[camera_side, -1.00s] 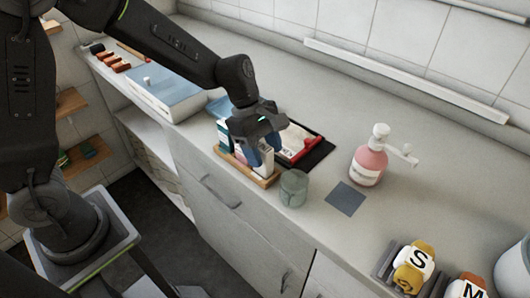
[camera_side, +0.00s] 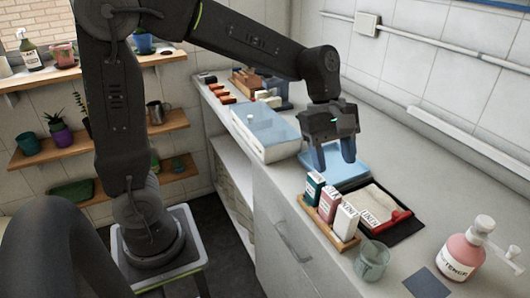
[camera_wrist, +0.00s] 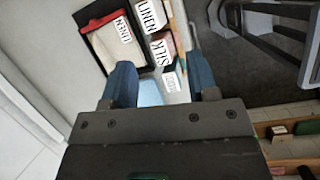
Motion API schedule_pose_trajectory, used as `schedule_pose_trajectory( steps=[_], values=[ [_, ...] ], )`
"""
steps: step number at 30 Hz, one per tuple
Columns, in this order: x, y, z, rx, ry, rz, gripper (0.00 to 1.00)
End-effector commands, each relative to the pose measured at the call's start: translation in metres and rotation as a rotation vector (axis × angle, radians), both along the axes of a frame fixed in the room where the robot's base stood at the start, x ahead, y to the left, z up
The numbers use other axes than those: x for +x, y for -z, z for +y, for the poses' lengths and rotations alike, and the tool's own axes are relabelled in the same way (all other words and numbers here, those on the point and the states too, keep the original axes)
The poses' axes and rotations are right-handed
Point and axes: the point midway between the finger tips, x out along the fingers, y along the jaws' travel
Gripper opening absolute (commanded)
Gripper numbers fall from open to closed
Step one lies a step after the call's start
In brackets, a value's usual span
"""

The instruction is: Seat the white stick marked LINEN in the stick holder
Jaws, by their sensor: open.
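The white stick marked LINEN (camera_side: 345,222) stands in the wooden stick holder (camera_side: 347,246), at the end nearest the glass jar. A pink stick (camera_side: 329,204) and a teal stick (camera_side: 313,187) stand beside it in the same holder. In the wrist view the white stick (camera_wrist: 149,14) is at the top, with the pink stick marked SILK (camera_wrist: 161,48) below it. How deep the white stick sits cannot be told. My gripper (camera_side: 333,158) is open and empty, above and behind the holder, apart from the sticks; its blue fingers also show in the wrist view (camera_wrist: 160,75).
A black tray (camera_side: 408,228) with a red-edged, LINEN-labelled pale item lies beside the holder. A glass jar (camera_side: 372,262) and a pink pump bottle (camera_side: 465,250) stand nearer the camera. A blue-topped white box (camera_side: 266,130) lies farther back. Counter right of the tray is clear.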

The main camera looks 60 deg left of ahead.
Motion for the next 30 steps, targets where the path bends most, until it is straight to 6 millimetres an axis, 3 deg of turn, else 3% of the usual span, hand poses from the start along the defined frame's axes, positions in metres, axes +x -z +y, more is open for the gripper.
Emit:
schedule_pose_trajectory(
  steps=[6, 12, 15, 21, 30],
  values=[
    [-0.071, -0.027, 0.027, 0.233, 0.511, -0.339, 0.54],
    [-0.125, -0.027, 0.050, 0.496, 0.974, -0.544, 0.54],
    [-0.141, -0.023, 0.057, 0.593, 1.130, -0.588, 0.54],
    [-0.152, -0.020, 0.063, 0.675, 1.262, -0.616, 0.54],
    [-0.152, -0.020, 0.063, 0.675, 1.266, -0.616, 0.54]
  ],
)
